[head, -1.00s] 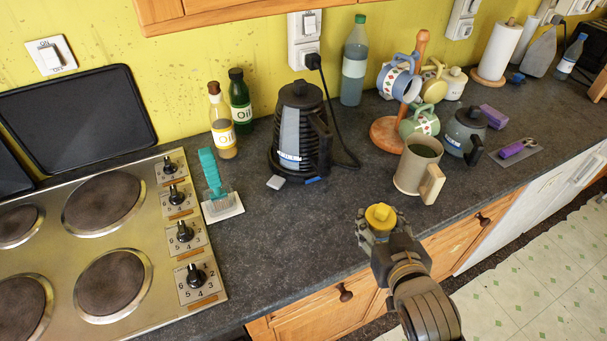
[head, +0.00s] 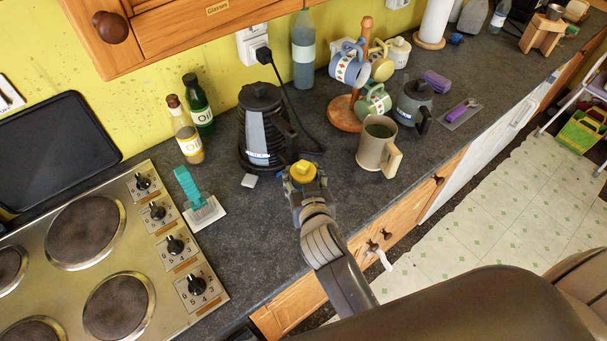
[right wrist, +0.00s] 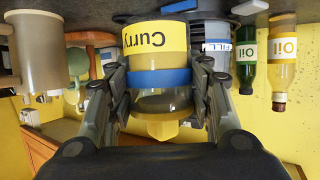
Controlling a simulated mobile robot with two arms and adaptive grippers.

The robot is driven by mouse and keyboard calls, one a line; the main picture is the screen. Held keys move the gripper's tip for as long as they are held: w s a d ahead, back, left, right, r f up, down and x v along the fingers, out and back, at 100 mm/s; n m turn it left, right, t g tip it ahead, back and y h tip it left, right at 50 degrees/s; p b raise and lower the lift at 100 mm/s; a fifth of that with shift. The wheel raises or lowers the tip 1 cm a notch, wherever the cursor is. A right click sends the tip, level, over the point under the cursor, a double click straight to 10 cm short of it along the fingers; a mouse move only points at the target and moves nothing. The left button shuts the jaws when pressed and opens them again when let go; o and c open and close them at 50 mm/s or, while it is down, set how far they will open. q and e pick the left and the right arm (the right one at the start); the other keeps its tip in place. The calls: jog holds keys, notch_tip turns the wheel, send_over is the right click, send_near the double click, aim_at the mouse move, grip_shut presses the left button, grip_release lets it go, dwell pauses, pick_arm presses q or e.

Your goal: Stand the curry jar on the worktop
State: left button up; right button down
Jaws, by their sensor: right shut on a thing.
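The curry jar (head: 302,173) shows in the head view mostly as its yellow lid, over the worktop (head: 250,235) in front of the kettle. In the right wrist view, which is upside down, the jar (right wrist: 155,42) has a yellow "Curry" label and a blue band. My right gripper (head: 306,190) is shut on the jar, with fingers on both sides of it in the wrist view (right wrist: 165,85). The jar looks upright, its base close to the worktop; I cannot tell whether it touches. My left gripper is not in view.
The black kettle (head: 262,125) stands just behind the jar. A beige mug (head: 373,150) is to the right, a teal-handled brush (head: 188,185) to the left, beside the hob (head: 155,265). The worktop in front, between hob and gripper, is clear.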

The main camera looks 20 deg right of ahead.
jog(key=shift+f, duration=0.2)
notch_tip(320, 180, down, 4)
jog(key=b, duration=0.4)
jog(key=shift+f+b, duration=0.15)
jog(key=shift+b, duration=0.15)
jog(key=shift+f+b, duration=0.4)
jog(key=shift+f, duration=0.05)
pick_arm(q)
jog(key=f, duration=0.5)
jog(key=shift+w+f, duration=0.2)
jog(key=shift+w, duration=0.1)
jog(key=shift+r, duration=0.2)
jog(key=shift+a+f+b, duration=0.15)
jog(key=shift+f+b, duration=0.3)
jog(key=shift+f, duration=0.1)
pick_arm(e)
jog(key=shift+f, duration=0.6)
